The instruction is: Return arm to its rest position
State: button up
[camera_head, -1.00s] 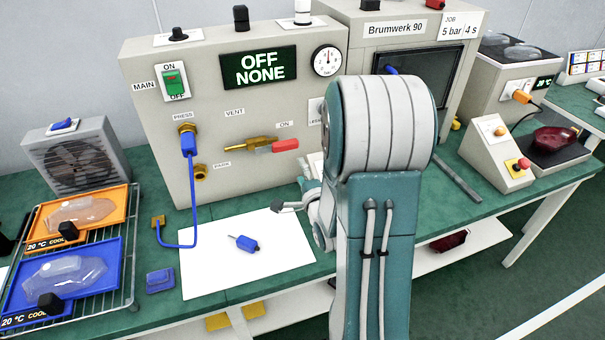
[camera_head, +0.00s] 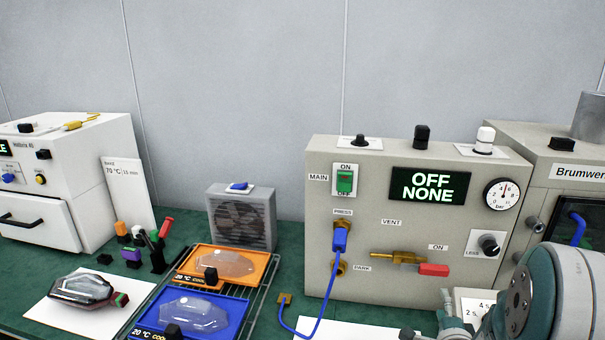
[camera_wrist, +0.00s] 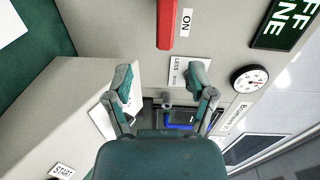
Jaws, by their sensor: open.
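My gripper (camera_wrist: 162,84) is open in the wrist view, with its two fingers spread wide and nothing between them. In the head view my arm (camera_head: 568,292) fills the lower right corner, low in front of the control panel (camera_head: 318,230). Parts of the gripper's fingers show at the bottom beside it, but most of the gripper is hidden or out of frame.
The panel display (camera_head: 430,186) reads OFF NONE. A blue hose plug (camera_head: 340,238) sits in the PRESS port, near the red-handled valve (camera_head: 433,270).

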jog(key=s+a+r+n+g+y, duration=0.2)
jog(key=s+a+r+n+g, duration=0.25)
jog(key=a+r+n, duration=0.4)
jog(key=s+a+r+n+g+y, duration=0.2)
jog(key=s+a+n+g, duration=0.4)
jog(key=s+a+n, duration=0.5)
jog(key=s+a, duration=0.1)
jog(key=s, duration=0.4)
jog(key=shift+n+y, duration=0.35)
jog(key=shift+y, duration=0.05)
jog(key=shift+g, duration=0.25)
dwell(0.5)
